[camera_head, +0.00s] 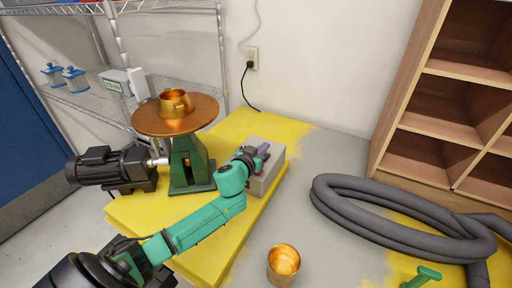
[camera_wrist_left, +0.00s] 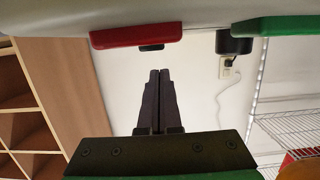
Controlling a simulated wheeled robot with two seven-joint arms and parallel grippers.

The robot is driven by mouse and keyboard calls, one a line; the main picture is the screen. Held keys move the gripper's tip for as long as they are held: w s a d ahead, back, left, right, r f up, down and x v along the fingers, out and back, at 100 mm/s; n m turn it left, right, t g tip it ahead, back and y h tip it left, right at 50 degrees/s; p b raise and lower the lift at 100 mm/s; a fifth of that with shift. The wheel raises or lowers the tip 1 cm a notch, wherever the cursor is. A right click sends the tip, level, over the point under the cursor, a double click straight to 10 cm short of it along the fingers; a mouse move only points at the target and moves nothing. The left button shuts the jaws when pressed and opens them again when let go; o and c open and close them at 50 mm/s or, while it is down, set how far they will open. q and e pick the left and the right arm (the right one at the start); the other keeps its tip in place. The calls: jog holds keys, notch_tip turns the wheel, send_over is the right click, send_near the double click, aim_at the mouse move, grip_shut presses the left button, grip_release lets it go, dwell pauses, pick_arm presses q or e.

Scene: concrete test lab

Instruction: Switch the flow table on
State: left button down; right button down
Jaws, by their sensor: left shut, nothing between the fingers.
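The flow table has a round copper-coloured plate (camera_head: 148,122) with a gold ring mould (camera_head: 175,103) on it. Its green pedestal (camera_head: 190,163) stands beside a black motor (camera_head: 110,168). A grey control box (camera_head: 266,178) sits on the yellow floor area to the right. My left gripper (camera_head: 262,152) is at the top of this box in the head view, and partly hides it. In the left wrist view the dark fingers (camera_wrist_left: 160,76) are shut and empty. A red part (camera_wrist_left: 136,37) and a green part (camera_wrist_left: 277,26) show beyond them; contact cannot be told. My right gripper is out of view.
A gold cup (camera_head: 283,264) stands on the floor at the front. A coiled grey hose (camera_head: 400,215) and a green handle-like piece (camera_head: 422,277) lie at the right. Wooden shelves (camera_head: 440,120) and a wire rack (camera_head: 95,95) flank the wall socket (camera_head: 252,57).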

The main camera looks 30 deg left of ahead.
pick_arm(q)
jog(key=s+r, duration=0.1)
jog(key=s+d+r+b, duration=0.1)
jog(key=s, duration=0.1)
jog(key=shift+s+r, duration=0.25)
jog(key=s+r+b, duration=0.1)
jog(key=s+r, duration=0.1)
jog(key=s, duration=0.3)
jog(key=shift+s+r, duration=0.35)
jog(key=shift+s, duration=0.05)
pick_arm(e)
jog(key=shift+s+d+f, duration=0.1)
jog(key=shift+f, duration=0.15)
pick_arm(q)
jog(key=shift+a, duration=0.1)
